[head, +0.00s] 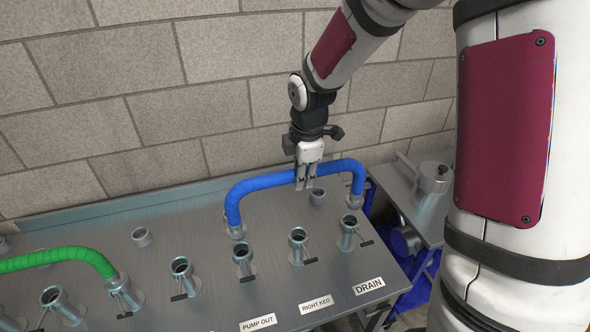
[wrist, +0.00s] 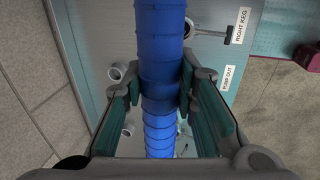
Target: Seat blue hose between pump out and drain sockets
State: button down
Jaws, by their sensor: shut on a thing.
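The blue hose (head: 262,183) is an arch with metal ends, above the back part of the steel bench. My gripper (head: 305,184) is shut on it near the top of the arch. In the wrist view the hose (wrist: 160,70) runs between the fingers. Its left end (head: 236,231) shows just behind the pump out socket (head: 243,256). Its right end (head: 353,201) shows just behind the drain socket (head: 349,226). I cannot tell whether the ends hang free or rest on stubs. Both front sockets look open at the top.
The right keg socket (head: 298,240) stands between those two, with a side handle. A green hose (head: 60,258) arches at the left. Bare stubs (head: 141,237) stand at the back. A brick wall (head: 130,70) closes the rear. A metal jug (head: 432,178) stands on a side table at right.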

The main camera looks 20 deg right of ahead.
notch_tip(320, 180, down, 8)
jog(key=b, duration=0.4)
dwell(0.8)
jog(key=shift+w+f, duration=0.1)
jog(key=shift+f, duration=0.25)
dwell(1.2)
jog(key=c, duration=1.2)
grip_release()
